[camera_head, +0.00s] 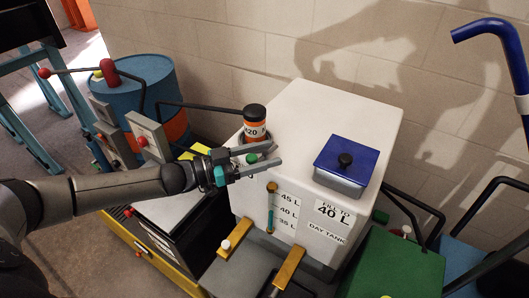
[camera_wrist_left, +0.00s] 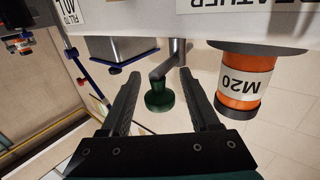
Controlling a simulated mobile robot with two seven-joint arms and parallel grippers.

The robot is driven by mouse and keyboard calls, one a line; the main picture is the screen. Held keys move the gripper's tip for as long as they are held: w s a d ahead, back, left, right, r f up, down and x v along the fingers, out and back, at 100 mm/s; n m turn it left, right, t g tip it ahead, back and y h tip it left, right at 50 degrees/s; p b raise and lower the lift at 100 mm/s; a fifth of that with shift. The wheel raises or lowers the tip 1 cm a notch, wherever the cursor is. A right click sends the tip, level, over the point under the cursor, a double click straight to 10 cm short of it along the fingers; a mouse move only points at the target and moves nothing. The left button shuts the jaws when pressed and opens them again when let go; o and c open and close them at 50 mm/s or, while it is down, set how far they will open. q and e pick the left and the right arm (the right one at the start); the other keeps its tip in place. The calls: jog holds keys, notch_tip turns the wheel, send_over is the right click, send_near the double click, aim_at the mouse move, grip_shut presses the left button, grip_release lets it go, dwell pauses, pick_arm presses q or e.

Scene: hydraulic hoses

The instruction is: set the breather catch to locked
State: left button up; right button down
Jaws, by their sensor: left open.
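The breather catch is a green knob (camera_wrist_left: 160,96) on a bent grey arm (camera_wrist_left: 172,60) in the left wrist view. The breather also shows upside down in the left wrist view (camera_wrist_left: 243,84), right of the knob. My left gripper (camera_head: 276,153) is open, with its fingers on either side of the knob. Gaps show between knob and fingers in the left wrist view (camera_wrist_left: 159,74). My right gripper is out of view.
The white day tank (camera_head: 300,115) carries a blue-lidded box (camera_head: 345,163) to the right of the gripper. A sight gauge (camera_head: 271,210) is on its front. A blue drum (camera_head: 140,85) and levers with red knobs stand at left, and a green box (camera_head: 395,265) at lower right.

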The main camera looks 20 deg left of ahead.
pick_arm(q)
grip_shut()
dwell(0.6)
